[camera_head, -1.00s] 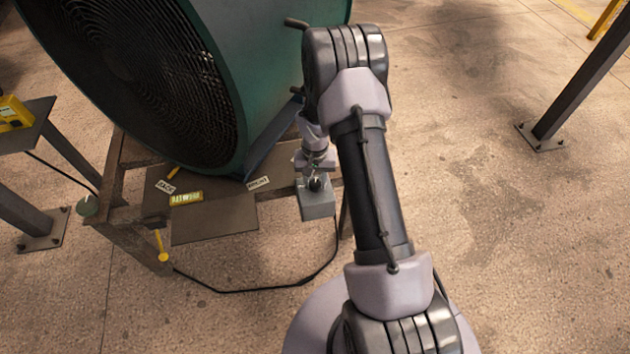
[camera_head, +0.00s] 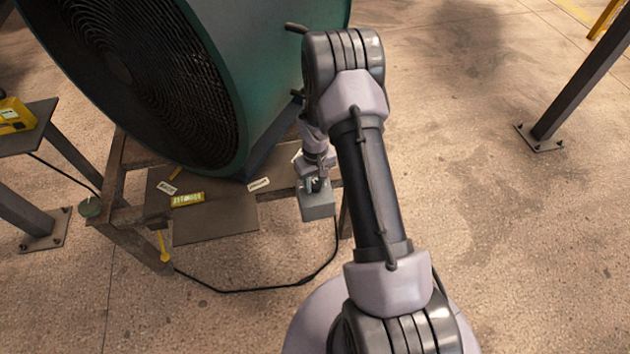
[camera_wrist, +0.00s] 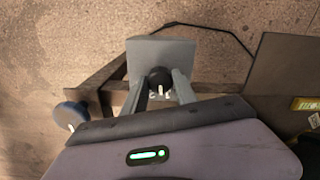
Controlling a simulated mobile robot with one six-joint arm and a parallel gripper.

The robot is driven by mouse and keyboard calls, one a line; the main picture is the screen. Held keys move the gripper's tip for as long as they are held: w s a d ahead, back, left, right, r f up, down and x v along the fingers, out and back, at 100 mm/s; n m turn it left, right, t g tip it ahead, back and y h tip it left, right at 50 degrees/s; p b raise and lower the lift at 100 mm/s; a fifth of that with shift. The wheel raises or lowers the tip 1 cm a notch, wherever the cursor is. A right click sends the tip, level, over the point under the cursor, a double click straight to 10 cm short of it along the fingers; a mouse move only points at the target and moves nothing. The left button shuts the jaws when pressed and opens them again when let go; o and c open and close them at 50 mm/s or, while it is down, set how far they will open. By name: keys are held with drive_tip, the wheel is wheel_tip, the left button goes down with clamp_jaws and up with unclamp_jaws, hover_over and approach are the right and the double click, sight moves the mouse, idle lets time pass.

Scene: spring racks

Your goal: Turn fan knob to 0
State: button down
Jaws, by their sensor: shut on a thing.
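The fan knob is a round black knob (camera_wrist: 160,78) on a grey control box (camera_wrist: 160,52) in the wrist view. The grey box (camera_head: 318,205) also shows in the head view, at the right end of the fan's stand. My gripper (camera_wrist: 162,86) is at the knob, one finger on each side, shut on it. In the head view my gripper (camera_head: 317,184) comes down over the box and hides most of the knob. A small white mark shows on the knob's near side in the wrist view. The number it points to cannot be read.
A large green fan (camera_head: 262,85) stands left of my arm on a rusty metal frame (camera_head: 128,215). A black cable (camera_head: 255,290) runs from the box across the floor. A dark post (camera_head: 580,85) stands at the right.

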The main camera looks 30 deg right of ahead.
sight(315, 184)
drive_tip(key=n+p, duration=0.1)
drive_tip(key=n, duration=0.4)
drive_tip(key=n+p, duration=0.1)
drive_tip(key=n, duration=0.4)
drive_tip(key=shift+n, duration=0.3)
idle(0.4)
drive_tip(key=c, duration=1)
unclamp_jaws()
drive_tip(key=shift+o, duration=0.2)
wheel_tip(315, 184, up, 18)
drive_tip(key=p, duration=0.6)
drive_tip(key=shift+f, duration=0.25)
